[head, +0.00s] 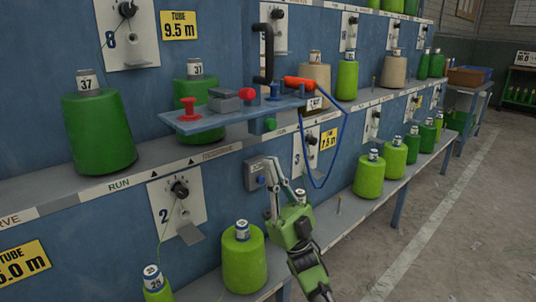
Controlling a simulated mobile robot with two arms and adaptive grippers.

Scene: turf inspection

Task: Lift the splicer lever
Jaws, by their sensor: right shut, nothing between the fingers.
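A blue shelf (205,124) juts from the blue rack and carries a small grey block (223,100), which looks like the splicer. A red knob (247,94) sits at its right end; I cannot tell for sure which part is the lever. My right gripper (270,164) is shut and empty, below the shelf and apart from it. Its fingers point up, in front of or beside a grey box (255,174) with a blue button; I cannot tell whether they touch it. My left gripper is not in view.
The shelf also holds a red mushroom-shaped piece (187,109) and an orange tool (299,82) with a hanging blue hose (322,178). A black handle (264,55) rises behind. Green yarn cones (98,132) line the ledges. Floor (440,220) at right is clear.

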